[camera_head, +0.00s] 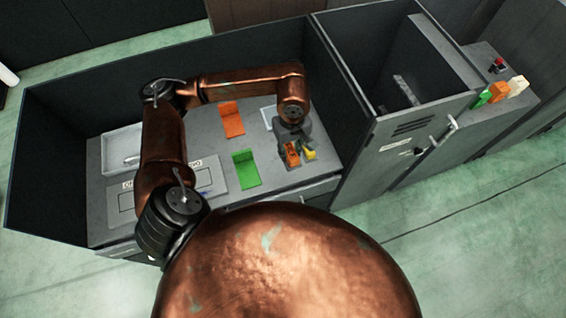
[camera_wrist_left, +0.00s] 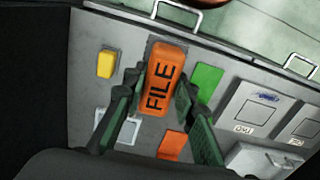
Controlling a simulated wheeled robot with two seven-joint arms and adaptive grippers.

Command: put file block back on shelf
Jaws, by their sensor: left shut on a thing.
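My left gripper (camera_head: 291,140) points down over the grey worktop. In the left wrist view, its two dark green fingers (camera_wrist_left: 158,92) are closed on the sides of an orange block marked "FILE" (camera_wrist_left: 162,72). The same file block (camera_head: 292,154) shows small below the gripper in the head view. Whether it touches the worktop cannot be told. A shelf-like ledge (camera_head: 513,109) at the far right carries a green block (camera_head: 482,99), an orange block (camera_head: 498,91) and a pale block (camera_head: 517,85). My right gripper is not in view.
A tall grey cabinet (camera_head: 398,134) with a handle stands between worktop and ledge. Dark walls edge the worktop.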

